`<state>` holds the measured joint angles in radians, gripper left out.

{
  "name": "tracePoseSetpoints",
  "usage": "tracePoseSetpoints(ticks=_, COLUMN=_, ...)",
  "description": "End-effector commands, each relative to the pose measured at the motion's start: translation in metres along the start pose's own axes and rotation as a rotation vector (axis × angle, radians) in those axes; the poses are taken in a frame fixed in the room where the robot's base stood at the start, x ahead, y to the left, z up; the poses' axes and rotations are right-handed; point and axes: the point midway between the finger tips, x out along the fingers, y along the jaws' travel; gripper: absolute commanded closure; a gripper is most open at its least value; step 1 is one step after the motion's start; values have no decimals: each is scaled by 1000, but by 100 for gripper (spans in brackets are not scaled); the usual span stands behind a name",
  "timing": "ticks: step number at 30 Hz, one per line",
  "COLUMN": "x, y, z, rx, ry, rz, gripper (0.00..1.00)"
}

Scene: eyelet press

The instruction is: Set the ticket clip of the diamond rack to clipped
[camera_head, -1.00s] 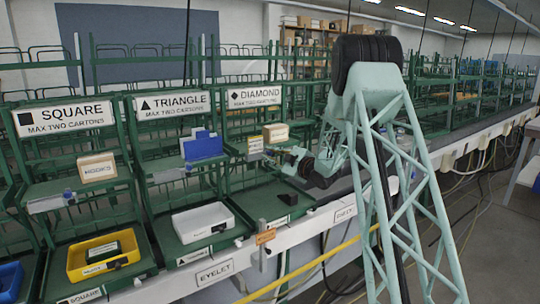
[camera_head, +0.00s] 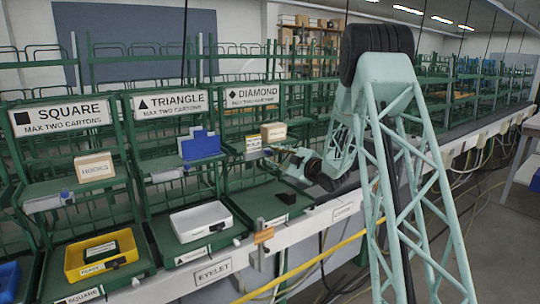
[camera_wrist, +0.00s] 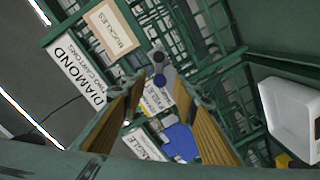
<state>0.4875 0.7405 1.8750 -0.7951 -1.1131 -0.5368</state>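The diamond rack carries a DIAMOND sign (camera_head: 252,96), also in the wrist view (camera_wrist: 76,72). A ticket with a yellow band (camera_head: 253,144) stands at its upper shelf's front edge; part of it shows in the wrist view (camera_wrist: 156,98). Beside it is the ticket clip, a small grey part with a blue spot (camera_wrist: 158,59). Whether it is clipped, I cannot tell. My gripper (camera_head: 284,158) is in front of this shelf edge, right of the ticket. In the wrist view its two tan fingers (camera_wrist: 160,88) are apart, with the clip seen beyond the gap and nothing held.
A carton (camera_head: 273,131), labelled BUCKLES in the wrist view (camera_wrist: 110,27), sits on the diamond shelf. A small black object (camera_head: 286,198) lies on the diamond rack's lower shelf.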

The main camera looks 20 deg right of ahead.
Motion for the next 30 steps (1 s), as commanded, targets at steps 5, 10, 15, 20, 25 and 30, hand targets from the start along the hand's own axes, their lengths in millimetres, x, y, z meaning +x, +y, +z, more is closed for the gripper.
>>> tracePoseSetpoints(ticks=5, x=-28, y=0, z=1, rx=1, ry=-2, rz=0, gripper=73)
tracePoseSetpoints(ticks=10, x=-51, y=0, z=0, rx=1, ry=-1, rz=0, gripper=73)
tracePoseSetpoints(ticks=15, x=-68, y=-1, z=1, rx=0, ry=-2, rz=-1, gripper=73)
tracePoseSetpoints(ticks=20, x=-76, y=-1, z=0, rx=0, ry=0, rz=-2, gripper=73)
tracePoseSetpoints(ticks=25, x=-78, y=-1, z=0, rx=0, ry=0, rz=-1, gripper=73)
tracePoseSetpoints(ticks=30, x=-78, y=-1, z=0, rx=0, ry=0, rz=-1, gripper=73)
